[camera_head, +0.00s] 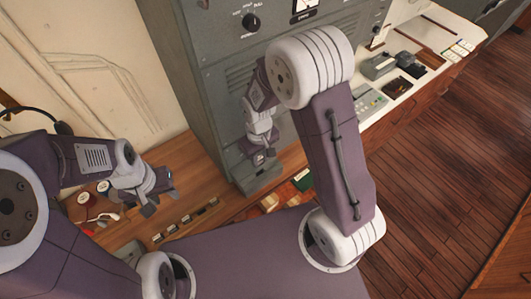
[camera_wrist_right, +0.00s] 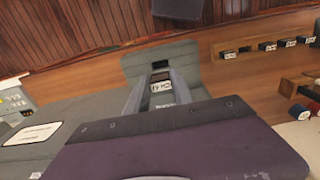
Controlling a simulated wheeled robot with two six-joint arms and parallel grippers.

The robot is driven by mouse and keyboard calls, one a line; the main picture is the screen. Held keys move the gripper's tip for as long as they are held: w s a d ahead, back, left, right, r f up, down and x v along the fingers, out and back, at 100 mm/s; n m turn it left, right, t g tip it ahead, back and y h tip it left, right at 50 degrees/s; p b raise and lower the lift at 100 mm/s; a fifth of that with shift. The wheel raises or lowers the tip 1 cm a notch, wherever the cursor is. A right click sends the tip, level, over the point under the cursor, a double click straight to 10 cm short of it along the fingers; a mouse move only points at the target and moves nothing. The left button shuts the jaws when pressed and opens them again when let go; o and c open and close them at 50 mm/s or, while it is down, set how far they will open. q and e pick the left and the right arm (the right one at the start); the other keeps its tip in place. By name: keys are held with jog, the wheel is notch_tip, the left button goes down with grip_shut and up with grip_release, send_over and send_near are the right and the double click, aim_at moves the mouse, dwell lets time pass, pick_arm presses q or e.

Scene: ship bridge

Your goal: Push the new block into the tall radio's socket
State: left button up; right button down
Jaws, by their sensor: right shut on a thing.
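The tall radio (camera_head: 205,75) is a grey cabinet standing on the wooden bench. Its grey foot ledge (camera_head: 262,183) juts out at the bottom. My right gripper (camera_head: 260,158) is in front of the radio, just above this ledge. In the right wrist view my right gripper (camera_wrist_right: 160,84) is shut on a small block with a pale label (camera_wrist_right: 161,87). A dark socket opening (camera_wrist_right: 160,65) shows in the grey ledge just beyond the block. Whether the block touches the socket is not clear. My left gripper (camera_head: 158,200) is open and empty above the bench at left.
Several small dark labelled blocks (camera_head: 185,221) stand in a row on the bench, left of the radio. Red-and-white spools (camera_head: 84,198) lie farther left. A desk with instruments (camera_head: 400,75) is at right. The plank floor (camera_head: 450,150) is clear.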

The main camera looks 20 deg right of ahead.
aim_at(260, 164)
jog(key=shift+a, duration=0.35)
jog(key=shift+a+f, duration=0.1)
jog(key=shift+f, duration=0.1)
jog(key=shift+w+f+b, duration=0.15)
jog(key=shift+f+b, duration=0.1)
jog(key=shift+b, duration=0.1)
jog(key=shift+d+f+b, duration=0.45)
jog(key=shift+d+f, duration=0.1)
jog(key=shift+d, duration=0.15)
jog(key=shift+f, duration=0.25)
jog(key=shift+a+f+b, duration=0.25)
jog(key=shift+f+b, duration=0.2)
jog(key=shift+b, duration=0.25)
jog(key=shift+a+f+b, duration=0.15)
jog(key=shift+f+b, duration=0.3)
jog(key=shift+f, duration=0.05)
jog(key=shift+r, duration=0.15)
jog(key=shift+d, duration=0.25)
pick_arm(q)
notch_tip(260, 164, down, 4)
jog(key=shift+w+r, duration=0.1)
jog(key=shift+w, duration=0.05)
jog(key=shift+a, duration=0.1)
pick_arm(e)
jog(key=shift+a, duration=0.15)
jog(key=shift+f, duration=0.2)
